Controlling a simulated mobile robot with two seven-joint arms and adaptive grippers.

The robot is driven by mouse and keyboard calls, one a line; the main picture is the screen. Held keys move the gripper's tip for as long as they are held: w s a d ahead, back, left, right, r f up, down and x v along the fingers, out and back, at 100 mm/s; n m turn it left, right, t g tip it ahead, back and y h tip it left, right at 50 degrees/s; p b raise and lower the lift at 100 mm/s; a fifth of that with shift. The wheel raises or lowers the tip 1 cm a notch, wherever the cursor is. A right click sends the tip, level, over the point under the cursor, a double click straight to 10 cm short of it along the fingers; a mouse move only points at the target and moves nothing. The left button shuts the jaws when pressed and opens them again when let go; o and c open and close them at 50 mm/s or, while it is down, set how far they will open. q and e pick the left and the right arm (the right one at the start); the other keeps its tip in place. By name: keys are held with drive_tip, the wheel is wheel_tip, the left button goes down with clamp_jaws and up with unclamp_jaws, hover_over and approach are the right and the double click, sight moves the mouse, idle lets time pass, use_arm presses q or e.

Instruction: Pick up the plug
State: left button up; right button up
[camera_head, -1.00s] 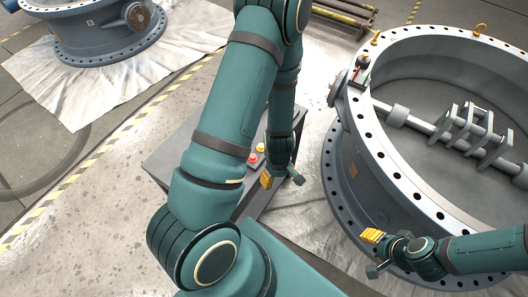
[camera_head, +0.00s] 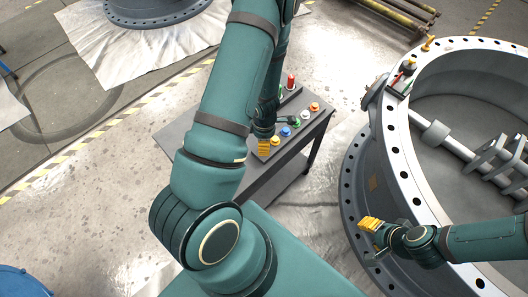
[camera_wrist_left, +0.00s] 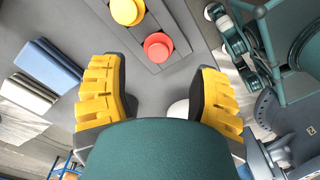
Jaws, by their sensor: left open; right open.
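Several coloured round-topped pieces stand on the grey table in the head view: a yellow one (camera_head: 275,141), a blue one (camera_head: 286,132), a white one (camera_head: 305,115) and an orange one (camera_head: 315,106). I cannot tell which is the plug. My left gripper (camera_head: 272,137) is over the table beside this row, partly hidden by its own arm. In the left wrist view its yellow-padded fingers (camera_wrist_left: 160,98) are wide apart and empty. A yellow top (camera_wrist_left: 127,10), a red-orange top (camera_wrist_left: 158,46) and a partly hidden white round thing (camera_wrist_left: 178,109) show there. My right gripper (camera_head: 374,236) is open beside the large valve.
The large valve ring (camera_head: 385,160) stands at the right, with small red, green and black items (camera_head: 403,76) on its rim. A taller red piece (camera_head: 291,81) stands at the table's back. Blue (camera_wrist_left: 48,66) and white (camera_wrist_left: 28,97) blocks show in the left wrist view.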

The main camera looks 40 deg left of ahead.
use_arm(q)
wheel_tip(320, 180, down, 4)
drive_tip(key=shift+a+f+b, duration=0.1)
drive_tip(key=shift+f+b, duration=0.1)
drive_tip(key=shift+b, duration=0.95)
drive_tip(key=shift+w+f, duration=0.1)
drive_tip(key=shift+f, duration=0.35)
drive_tip(key=c, duration=1)
